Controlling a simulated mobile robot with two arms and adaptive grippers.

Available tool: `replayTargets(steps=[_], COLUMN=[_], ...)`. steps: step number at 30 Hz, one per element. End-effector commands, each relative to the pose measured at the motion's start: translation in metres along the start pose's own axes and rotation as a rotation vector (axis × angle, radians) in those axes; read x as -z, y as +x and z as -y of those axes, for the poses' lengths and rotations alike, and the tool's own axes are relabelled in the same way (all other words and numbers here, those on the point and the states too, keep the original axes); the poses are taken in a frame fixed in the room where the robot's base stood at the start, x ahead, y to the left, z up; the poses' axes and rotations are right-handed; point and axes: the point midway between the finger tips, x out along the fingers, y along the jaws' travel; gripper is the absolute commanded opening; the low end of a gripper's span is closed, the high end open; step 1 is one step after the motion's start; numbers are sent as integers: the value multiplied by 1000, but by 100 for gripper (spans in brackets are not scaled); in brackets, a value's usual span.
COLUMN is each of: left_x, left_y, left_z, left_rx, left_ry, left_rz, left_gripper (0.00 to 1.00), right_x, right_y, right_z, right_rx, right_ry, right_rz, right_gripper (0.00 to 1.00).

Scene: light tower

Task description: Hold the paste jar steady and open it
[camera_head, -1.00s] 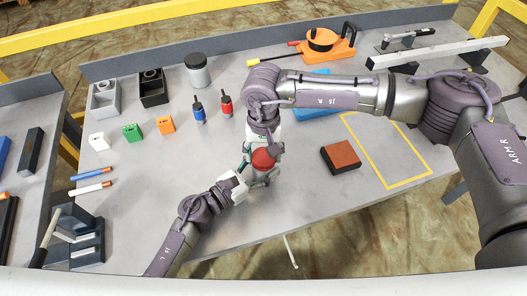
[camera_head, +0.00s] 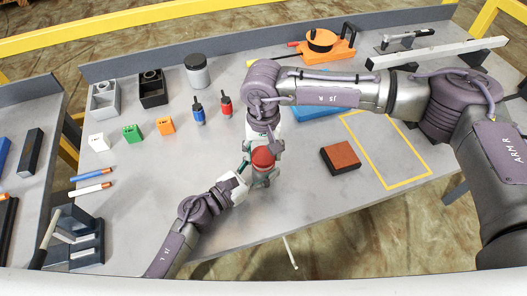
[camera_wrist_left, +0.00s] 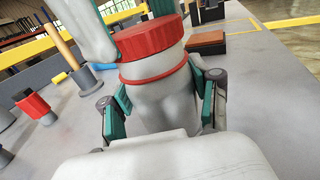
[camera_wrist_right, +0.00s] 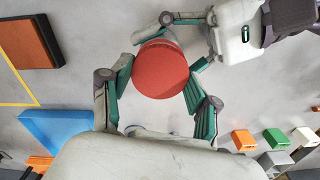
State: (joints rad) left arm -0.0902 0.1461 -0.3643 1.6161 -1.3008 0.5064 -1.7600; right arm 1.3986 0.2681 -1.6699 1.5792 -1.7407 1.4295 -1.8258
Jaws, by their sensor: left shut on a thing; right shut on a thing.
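The paste jar is a pale grey body (camera_wrist_left: 160,100) with a red lid (camera_wrist_left: 150,38). A thin red ring circles the body below the lid, with a pale band between them. My left gripper (camera_wrist_left: 163,110) is shut around the body, one finger on each side. My right gripper (camera_wrist_right: 158,82) is shut on the red lid from above, its fingers at opposite sides of the rim. In the head view the red lid (camera_head: 263,157) shows between both wrists, near the table's front edge. I cannot tell whether the lid is fully free of the jar.
An orange-brown block (camera_head: 341,156) and a yellow outlined area (camera_head: 408,183) lie to the right. A blue item (camera_wrist_right: 58,130) lies close by.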

Motion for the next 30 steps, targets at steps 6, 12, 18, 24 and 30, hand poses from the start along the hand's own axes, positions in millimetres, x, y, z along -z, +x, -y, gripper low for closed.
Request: replayTargets(steps=[6, 12, 18, 24, 30], left_x=[2, 2, 2, 2, 2], left_y=[-1, -1, 0, -1, 0], left_z=[0, 0, 0, 0, 0], left_rx=[0, 0, 0, 0, 0], left_ry=[-1, -1, -1, -1, -1], left_rz=[-3, -3, -3, -3, -3], left_gripper=[0, 0, 0, 0, 0], right_x=[0, 0, 0, 0, 1], right_y=[-8, -13, -14, -19, -43], right_z=[0, 0, 0, 0, 0], right_rx=[0, -1, -1, 0, 0], right_ry=[0, 0, 0, 0, 0], right_rz=[-2, -1, -1, -1, -3], right_gripper=[19, 19, 19, 19, 19])
